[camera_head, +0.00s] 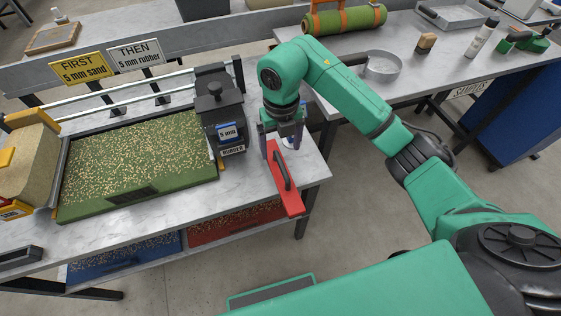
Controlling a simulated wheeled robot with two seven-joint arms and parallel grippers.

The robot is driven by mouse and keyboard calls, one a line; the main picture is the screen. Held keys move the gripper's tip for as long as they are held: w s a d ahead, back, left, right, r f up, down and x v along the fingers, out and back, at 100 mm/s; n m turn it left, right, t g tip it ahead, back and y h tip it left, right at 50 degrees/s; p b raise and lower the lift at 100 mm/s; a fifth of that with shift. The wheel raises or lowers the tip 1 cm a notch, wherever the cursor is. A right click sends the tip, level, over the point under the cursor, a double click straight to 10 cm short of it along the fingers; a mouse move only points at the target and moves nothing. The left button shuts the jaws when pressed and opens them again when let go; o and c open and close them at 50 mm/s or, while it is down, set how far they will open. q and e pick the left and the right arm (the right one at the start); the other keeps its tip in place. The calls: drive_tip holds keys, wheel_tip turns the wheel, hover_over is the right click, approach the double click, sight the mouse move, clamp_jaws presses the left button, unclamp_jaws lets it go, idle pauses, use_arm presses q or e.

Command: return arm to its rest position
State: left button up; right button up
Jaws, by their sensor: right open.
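My right arm reaches in from the right, green with dark joints, and bends down over the right end of the left table. Its gripper (284,143) is open, fingers pointing down at the far end of a red plate tool (290,202) with a black handle (282,171). Whether the fingers touch the tool cannot be told. The tool's near end reaches past the table's front edge. My left gripper is not in view.
Left of the gripper stands a dark hopper (222,112) labelled "5 mm rubber". A speckled green turf tray (140,165) lies beside it under rails. A far table holds a rolled turf (344,19) and a metal ring pan (383,66).

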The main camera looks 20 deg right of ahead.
wheel_tip(320, 180, up, 2)
drive_tip(key=shift+r, duration=0.1)
idle(0.4)
